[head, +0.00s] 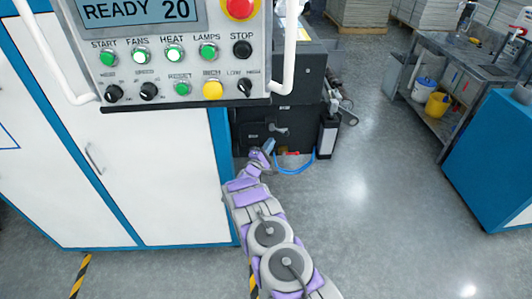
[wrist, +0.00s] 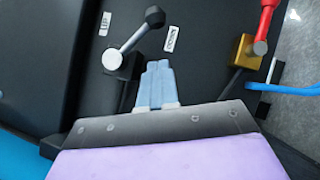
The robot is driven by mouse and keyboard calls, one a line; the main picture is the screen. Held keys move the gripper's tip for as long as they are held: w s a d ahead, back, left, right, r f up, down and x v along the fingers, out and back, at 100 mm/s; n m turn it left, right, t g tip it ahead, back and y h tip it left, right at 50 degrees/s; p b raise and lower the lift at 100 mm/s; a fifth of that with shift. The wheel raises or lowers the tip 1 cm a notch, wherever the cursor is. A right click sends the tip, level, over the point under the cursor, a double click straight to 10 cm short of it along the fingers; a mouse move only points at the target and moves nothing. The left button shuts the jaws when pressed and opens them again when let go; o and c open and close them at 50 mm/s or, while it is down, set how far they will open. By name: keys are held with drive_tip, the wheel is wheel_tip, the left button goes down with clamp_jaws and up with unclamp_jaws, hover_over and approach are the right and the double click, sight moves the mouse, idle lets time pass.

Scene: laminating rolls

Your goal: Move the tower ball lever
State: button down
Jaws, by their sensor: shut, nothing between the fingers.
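The ball lever is a grey rod with a dark ball end (wrist: 154,17) and a pale round hub, on a dark panel in the wrist view. The rod slants up to the right from the hub (wrist: 114,60). Its label beside it is too small to read surely. In the head view the lever (head: 278,129) is small on the dark machine. My gripper (wrist: 158,64) is shut and empty, its pale blue fingers together just below and right of the hub. The fingers appear apart from the lever, though depth is hard to judge. In the head view my gripper (head: 269,144) is below the lever.
A red-handled valve (wrist: 265,25) with a brass body and a blue hose (wrist: 285,88) are right of the lever. A control panel (head: 180,55) hangs at upper left above white cabinets (head: 150,170). Open grey floor (head: 370,200) lies to the right, before a sink bench (head: 450,75).

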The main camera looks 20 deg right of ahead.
drive_tip(key=d, duration=0.1)
drive_tip(key=d+r, duration=0.1)
drive_tip(key=d, duration=0.1)
drive_tip(key=shift+s+d+r+b, duration=0.2)
drive_tip(key=shift+s+b, duration=0.05)
drive_tip(key=shift+b, duration=0.05)
idle(0.3)
